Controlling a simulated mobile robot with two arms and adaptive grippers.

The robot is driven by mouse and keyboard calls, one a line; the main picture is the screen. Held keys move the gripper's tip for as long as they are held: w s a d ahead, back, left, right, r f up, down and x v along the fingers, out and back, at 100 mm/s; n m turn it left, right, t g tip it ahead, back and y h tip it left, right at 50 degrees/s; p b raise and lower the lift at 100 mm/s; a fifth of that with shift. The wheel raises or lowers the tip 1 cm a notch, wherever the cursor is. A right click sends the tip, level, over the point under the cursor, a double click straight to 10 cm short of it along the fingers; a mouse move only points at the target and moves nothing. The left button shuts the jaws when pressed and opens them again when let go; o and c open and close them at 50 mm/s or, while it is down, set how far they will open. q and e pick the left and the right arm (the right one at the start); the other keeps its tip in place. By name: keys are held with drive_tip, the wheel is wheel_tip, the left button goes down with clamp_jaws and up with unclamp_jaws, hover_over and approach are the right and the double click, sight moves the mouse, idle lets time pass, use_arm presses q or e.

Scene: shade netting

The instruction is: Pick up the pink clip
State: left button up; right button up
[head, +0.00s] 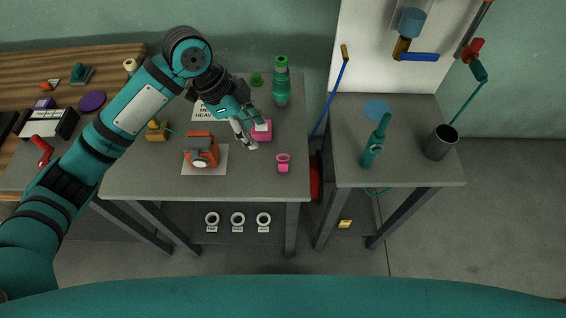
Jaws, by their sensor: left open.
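A small pink clip-like piece with a round loop (283,162) stands near the front right of the middle grey table (240,183). A pink block (264,137) with a white top lies farther back, partly hidden by my left gripper. My left gripper (252,132) is open and points down over the table, next to the pink block in the picture. It is to the left of and behind the looped pink piece, apart from it. Whether its fingers touch the block cannot be told. My right gripper is not in view.
An orange device (201,152) sits on a white sheet left of the gripper. A green bottle (281,84) stands at the back right. The middle table's front strip is clear.

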sight(281, 160)
use_arm(q)
drive_tip(key=p+x, duration=0.1)
drive_tip(key=x, duration=0.9)
drive_tip(key=shift+d, duration=0.2)
drive_tip(key=p+x, duration=0.1)
drive_tip(key=x, duration=0.1)
drive_tip(key=d+x, duration=0.1)
drive_tip(key=x, duration=0.2)
drive_tip(key=shift+s+r+p, duration=0.15)
drive_tip(key=shift+r+p, duration=0.1)
drive_tip(key=shift+p, duration=0.1)
drive_tip(key=shift+f, duration=0.25)
clamp_jaws()
